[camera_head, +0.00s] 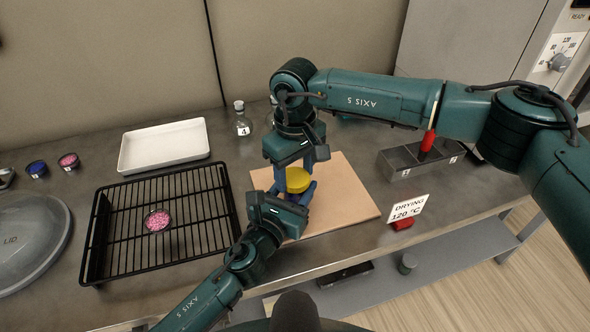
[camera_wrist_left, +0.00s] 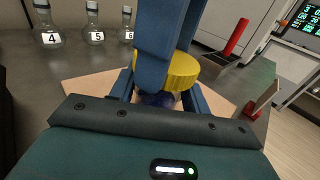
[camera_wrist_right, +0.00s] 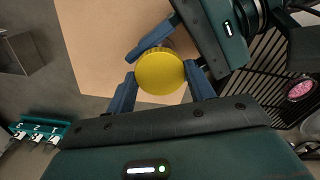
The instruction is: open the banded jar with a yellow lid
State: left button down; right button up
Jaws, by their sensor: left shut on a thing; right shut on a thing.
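The jar's yellow lid (camera_head: 298,180) sits on top of the jar over the tan board. The jar body shows only as a dark blue patch under the lid in the left wrist view (camera_wrist_left: 158,99); the rest is hidden by fingers. My left gripper (camera_head: 292,198) comes in low from the front and is shut on the jar body. My right gripper (camera_head: 295,172) comes down from above and is shut on the lid. In the right wrist view the lid (camera_wrist_right: 160,73) lies between its fingertips. I cannot tell whether the lid is loose.
The tan board (camera_head: 345,205) lies under the jar. A black wire rack (camera_head: 100,235) with a pink dish (camera_head: 157,220) and a white tray (camera_head: 165,147) are at left. A flask (camera_head: 242,124) stands behind. A metal bin (camera_head: 405,160) and a "DRYING" sign (camera_head: 408,208) are at right.

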aim_at(295, 177)
jog(key=shift+r, duration=0.2)
jog(key=shift+r, duration=0.9)
jog(key=shift+r, duration=0.15)
jog(key=shift+r, duration=1.9)
pick_arm(q)
jog(key=c, duration=0.6)
grip_release()
